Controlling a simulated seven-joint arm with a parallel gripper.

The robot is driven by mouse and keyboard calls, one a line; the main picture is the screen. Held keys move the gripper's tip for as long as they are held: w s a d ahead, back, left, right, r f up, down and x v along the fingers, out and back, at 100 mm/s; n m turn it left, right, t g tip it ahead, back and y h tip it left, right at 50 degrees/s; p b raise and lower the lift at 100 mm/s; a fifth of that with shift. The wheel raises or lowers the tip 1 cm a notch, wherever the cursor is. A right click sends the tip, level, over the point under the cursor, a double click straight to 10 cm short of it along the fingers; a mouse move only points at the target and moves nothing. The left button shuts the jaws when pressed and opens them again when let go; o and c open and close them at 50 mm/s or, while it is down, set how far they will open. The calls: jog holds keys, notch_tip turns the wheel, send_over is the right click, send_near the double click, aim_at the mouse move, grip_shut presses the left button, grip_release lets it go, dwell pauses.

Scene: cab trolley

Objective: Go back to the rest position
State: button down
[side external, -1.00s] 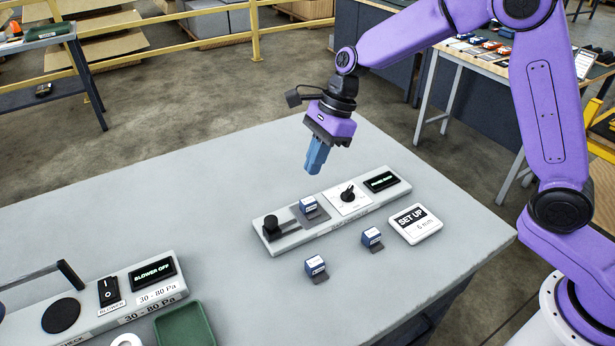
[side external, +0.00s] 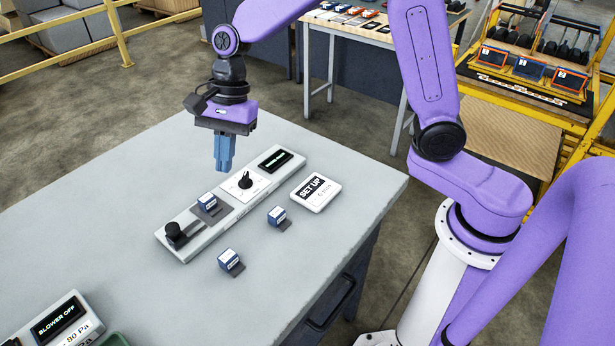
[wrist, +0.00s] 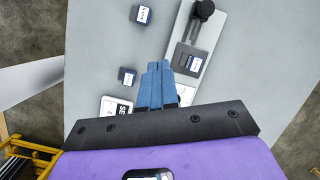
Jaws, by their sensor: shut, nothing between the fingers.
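My gripper (side external: 224,168) hangs in the air above the table, its blue fingers pointing down and shut with nothing between them. It also shows in the wrist view (wrist: 157,65). Below and beside it lies a grey control panel (side external: 184,248) with a black slide knob (side external: 174,231), a black rotary knob (side external: 245,181) and a dark display (side external: 275,159). A blue block (side external: 207,202) sits on the panel's dark plate. My gripper touches none of these.
Two more blue blocks (side external: 230,260) (side external: 277,214) rest on the grey table (side external: 150,290). A SET UP sign (side external: 315,192) lies right of the panel. A blower panel (side external: 62,318) is at the front left. A yellow rail (side external: 117,35) stands behind. The table's left part is clear.

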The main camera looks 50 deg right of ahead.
jog(key=s+d+n+h, duration=0.1)
jog(key=s+d+n, duration=0.7)
jog(key=s+n, duration=0.4)
jog(key=s+d+n+h, duration=0.2)
jog(key=s+d+n, duration=0.6)
jog(key=s+n, duration=0.5)
jog(key=shift+s+r+t, duration=0.25)
jog(key=shift+s+t, duration=0.15)
jog(key=shift+s, duration=0.1)
